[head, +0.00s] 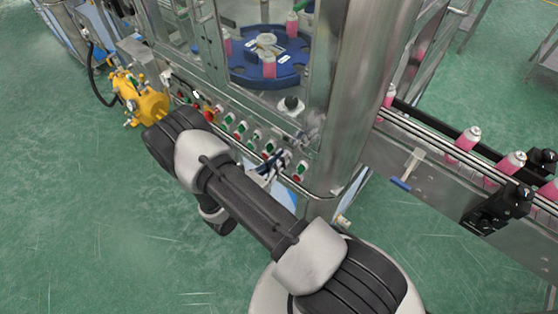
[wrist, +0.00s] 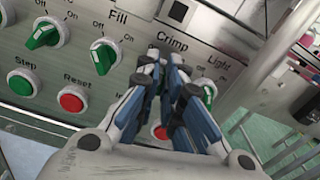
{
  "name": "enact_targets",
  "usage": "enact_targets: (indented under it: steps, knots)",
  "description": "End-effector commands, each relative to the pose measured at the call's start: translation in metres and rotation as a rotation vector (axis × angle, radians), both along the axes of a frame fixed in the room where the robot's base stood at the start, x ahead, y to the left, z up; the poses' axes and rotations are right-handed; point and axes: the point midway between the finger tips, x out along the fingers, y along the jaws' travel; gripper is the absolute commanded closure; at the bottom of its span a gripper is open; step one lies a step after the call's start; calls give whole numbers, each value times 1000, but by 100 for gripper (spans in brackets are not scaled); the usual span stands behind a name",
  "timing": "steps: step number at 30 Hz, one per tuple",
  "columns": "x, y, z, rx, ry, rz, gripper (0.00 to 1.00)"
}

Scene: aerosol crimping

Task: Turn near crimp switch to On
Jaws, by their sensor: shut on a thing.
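In the wrist view my gripper (wrist: 168,65) is at the control panel (wrist: 130,20), just below the printed Crimp label (wrist: 172,43). Its blue-grey fingers are closed around the spot of the crimp switch and hide its knob, so I cannot read which way it points. In the head view my gripper (head: 272,167) is at the right part of the panel row, largely hidden by my arm.
Left of my fingers are a green knob (wrist: 104,56) under Fill and another green knob (wrist: 42,34). The Light knob (wrist: 208,92) is close on the right. Below are the Step button (wrist: 22,82) and red Reset button (wrist: 72,99). A conveyor (head: 430,135) carries pink cans.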

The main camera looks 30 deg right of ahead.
Motion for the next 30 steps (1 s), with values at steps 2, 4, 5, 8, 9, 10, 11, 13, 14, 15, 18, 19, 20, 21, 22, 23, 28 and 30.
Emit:
enact_targets:
  steps: [2, 4, 5, 8, 9, 10, 11, 13, 14, 15, 18, 19, 20, 21, 22, 23, 28, 30]
  knots:
    - [-1, 0, -1, 24, -70, 0, 100]
    - [-1, 0, -1, 47, -133, 0, 100]
    - [-1, -1, -1, 57, -160, 0, 100]
    - [-2, -1, -1, 89, -248, 0, 100]
    - [-2, -1, -1, 102, -283, 0, 100]
    - [-2, -1, -1, 111, -309, 0, 100]
    - [-3, -1, -1, 120, -333, 0, 100]
    - [-3, -1, -1, 140, -389, 0, 100]
    - [-3, -1, -1, 148, -411, 0, 100]
    - [-3, -1, -1, 159, -441, 0, 100]
    - [-4, -2, -1, 183, -508, 0, 100]
    - [-4, -2, -1, 190, -526, 0, 100]
    - [-4, -2, -1, 196, -543, 0, 100]
    - [-4, -2, -1, 204, -563, 0, 100]
    - [-5, -2, -1, 209, -577, 0, 100]
    - [-5, -2, -1, 214, -592, 0, 100]
    - [-5, -2, -1, 234, -648, 0, 100]
    - [-5, -2, -1, 239, -662, 0, 100]
